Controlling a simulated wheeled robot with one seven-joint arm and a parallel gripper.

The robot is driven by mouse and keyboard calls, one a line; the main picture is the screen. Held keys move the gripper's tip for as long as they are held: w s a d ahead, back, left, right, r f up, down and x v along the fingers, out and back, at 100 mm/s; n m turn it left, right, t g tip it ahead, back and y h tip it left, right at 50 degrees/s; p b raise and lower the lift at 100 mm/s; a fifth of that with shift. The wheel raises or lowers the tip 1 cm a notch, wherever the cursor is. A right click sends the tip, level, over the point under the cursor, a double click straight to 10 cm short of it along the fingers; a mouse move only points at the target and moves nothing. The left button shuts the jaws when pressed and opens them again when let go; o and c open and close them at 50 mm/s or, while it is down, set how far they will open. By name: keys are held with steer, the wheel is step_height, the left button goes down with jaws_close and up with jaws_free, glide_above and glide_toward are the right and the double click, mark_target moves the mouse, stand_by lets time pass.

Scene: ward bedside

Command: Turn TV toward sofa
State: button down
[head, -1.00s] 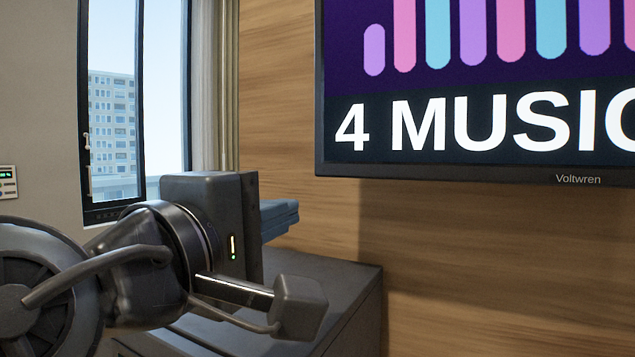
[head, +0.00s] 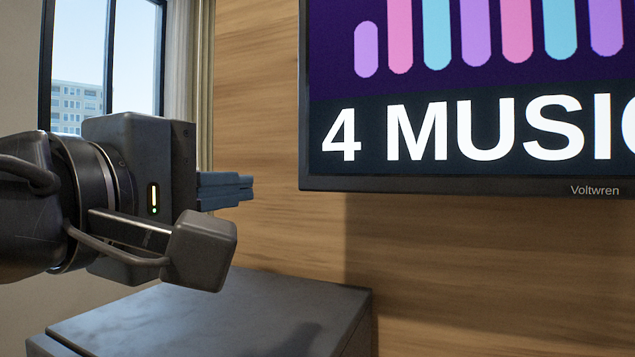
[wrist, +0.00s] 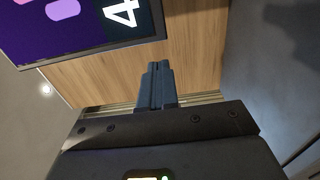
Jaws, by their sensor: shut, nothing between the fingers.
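The TV (head: 470,185) is at the upper right of the head view, with a black frame and a lit screen reading "4 MUSIC". Its left edge and lower left corner show; its right side is cut off. Its mount is not visible. The TV also shows at the upper left of the wrist view (wrist: 75,30). My gripper (head: 250,188) is shut and empty, left of the TV's lower left corner in the picture and apart from it. In the wrist view the closed fingers (wrist: 157,68) point toward the wood wall. No sofa is in view.
A dark cabinet (head: 230,310) stands below my gripper against the wood-panelled wall (head: 480,270). A window (head: 95,60) and a curtain (head: 192,60) are at the left. The wall below the TV is clear.

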mark_target(308, 182)
steer(key=shift+w, duration=0.1)
steer(key=x, duration=1.4)
steer(key=shift+p, duration=0.35)
